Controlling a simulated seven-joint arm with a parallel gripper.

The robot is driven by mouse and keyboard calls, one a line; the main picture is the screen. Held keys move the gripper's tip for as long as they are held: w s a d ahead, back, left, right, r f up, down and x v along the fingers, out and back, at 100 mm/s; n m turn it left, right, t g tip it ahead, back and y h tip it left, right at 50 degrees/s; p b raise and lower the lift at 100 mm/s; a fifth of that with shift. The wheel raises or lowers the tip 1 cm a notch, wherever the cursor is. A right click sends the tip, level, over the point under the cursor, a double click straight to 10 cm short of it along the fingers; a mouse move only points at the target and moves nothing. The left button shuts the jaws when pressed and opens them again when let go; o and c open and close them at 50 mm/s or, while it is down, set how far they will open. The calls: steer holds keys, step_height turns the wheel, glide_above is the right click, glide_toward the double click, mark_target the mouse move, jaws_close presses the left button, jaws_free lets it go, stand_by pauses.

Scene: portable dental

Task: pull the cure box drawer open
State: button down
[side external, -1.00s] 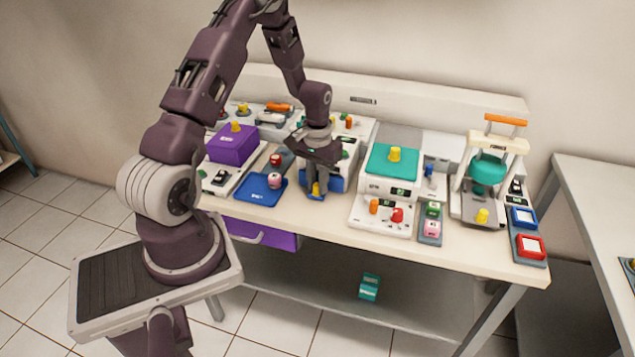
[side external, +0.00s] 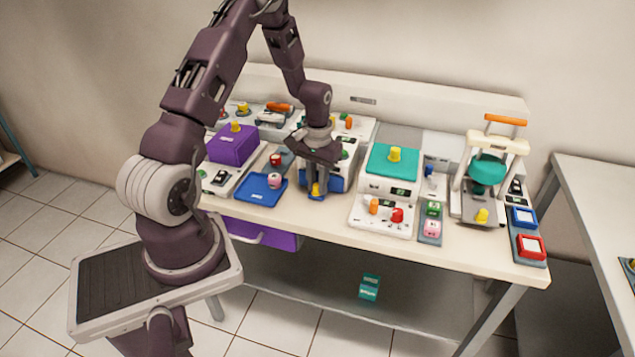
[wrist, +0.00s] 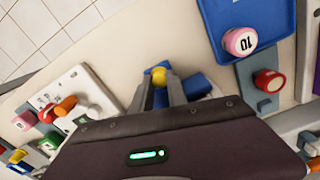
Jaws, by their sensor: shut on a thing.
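The blue cure box drawer (side external: 337,185) shows low at the front of a white unit in the side view, partly hidden behind my gripper. It also shows in the wrist view (wrist: 196,86). Its yellow knob (wrist: 158,74) sits between my fingertips. My gripper (side external: 316,191) points down at the drawer front and is shut on this knob, with one finger on each side. The gripper body hides most of the box, so I cannot tell how far the drawer stands out.
A blue tray (side external: 261,189) with a pink numbered piece (side external: 274,181) lies close on the left. A white unit with a teal lid (side external: 393,160) stands on the right. A purple drawer (side external: 262,233) hangs under the table. Bare tabletop lies in front of the gripper.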

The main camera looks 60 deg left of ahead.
steer(key=s+d, duration=0.6)
steer(key=shift+s+d, duration=0.2)
steer(key=c, duration=1.3)
jaws_free()
step_height(320, 180, up, 7)
steer(key=shift+r, duration=0.1)
